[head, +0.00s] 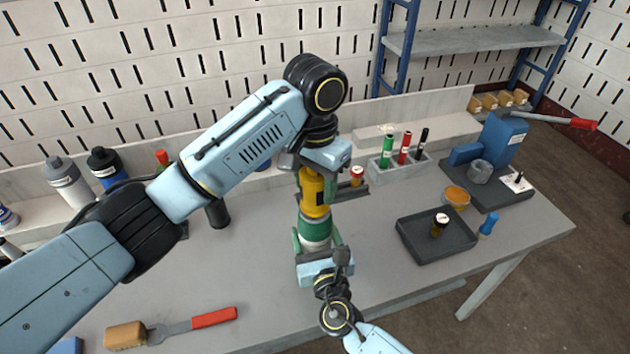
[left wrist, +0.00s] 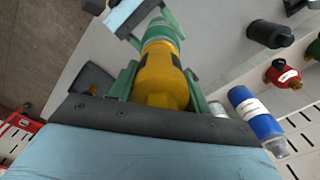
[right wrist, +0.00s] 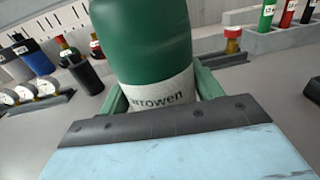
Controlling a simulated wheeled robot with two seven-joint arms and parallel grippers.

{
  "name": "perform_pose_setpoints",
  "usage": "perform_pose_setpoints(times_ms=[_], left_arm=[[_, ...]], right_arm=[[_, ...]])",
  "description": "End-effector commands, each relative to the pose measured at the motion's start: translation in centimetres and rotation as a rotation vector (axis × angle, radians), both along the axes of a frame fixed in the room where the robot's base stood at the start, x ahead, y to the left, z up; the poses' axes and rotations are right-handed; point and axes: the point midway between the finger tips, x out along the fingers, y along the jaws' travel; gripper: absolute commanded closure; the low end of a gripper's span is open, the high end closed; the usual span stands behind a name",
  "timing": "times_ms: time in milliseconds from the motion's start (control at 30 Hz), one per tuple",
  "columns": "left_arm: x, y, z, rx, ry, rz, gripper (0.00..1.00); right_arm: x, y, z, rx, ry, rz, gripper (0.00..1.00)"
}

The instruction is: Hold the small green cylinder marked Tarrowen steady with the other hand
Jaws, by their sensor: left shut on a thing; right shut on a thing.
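The small green cylinder (head: 315,232) stands about upright above the front middle of the bench. In the right wrist view the green cylinder (right wrist: 145,42) has a white label, partly cut off, reading "arrowen". My right gripper (head: 317,252) is shut on it low down, from the front. My left gripper (head: 314,178) is shut on a yellow body (head: 313,197) directly above the cylinder. In the left wrist view the yellow body (left wrist: 158,72) sits between the fingers, in line with the green part. I cannot tell whether the two are joined, or whether the cylinder's base touches the bench.
A dark tray (head: 415,243) with a small brown bottle lies to the right. Behind it stand a grey rack (head: 377,170) of green, red and black tubes and a blue press (head: 500,140).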

Motion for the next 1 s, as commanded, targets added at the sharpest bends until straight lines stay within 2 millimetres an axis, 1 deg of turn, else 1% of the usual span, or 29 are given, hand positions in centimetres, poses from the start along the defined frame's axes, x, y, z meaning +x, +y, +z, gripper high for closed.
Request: perform_pose_setpoints(times_ms=[67, 133, 300, 433, 567, 867, 967, 1000], left_arm=[[0.04, 0.03, 0.03, 0.0, -0.001, -0.027, 0.84], [0.07, 0.06, 0.03, 0.001, -0.002, -0.095, 0.84], [0.1, 0.1, 0.03, 0.002, -0.002, -0.33, 0.84], [0.07, 0.09, -0.01, 0.002, -0.002, -0.469, 0.84], [0.05, 0.05, -0.02, 0.001, -0.002, -0.523, 0.84], [0.07, 0.05, -0.01, 0.001, -0.002, -0.541, 0.84], [0.11, 0.07, 0.02, 0.002, -0.003, -0.632, 0.84], [0.11, 0.08, 0.03, 0.002, -0.003, -0.687, 0.84]], right_arm=[[-0.02, -0.01, -0.04, 0.0, 0.001, 0.0, 0.63], [-0.02, -0.01, -0.04, 0.0, 0.001, 0.0, 0.63], [-0.02, -0.01, -0.04, 0.0, 0.001, 0.0, 0.63], [-0.02, -0.01, -0.04, 0.0, 0.001, 0.0, 0.63], [-0.03, -0.02, -0.04, 0.0, 0.001, 0.0, 0.63], [-0.03, -0.02, -0.04, 0.0, 0.001, 0.0, 0.63], [-0.03, -0.02, -0.04, 0.0, 0.001, 0.0, 0.63], [-0.03, -0.02, -0.04, 0.0, 0.001, 0.0, 0.63]])
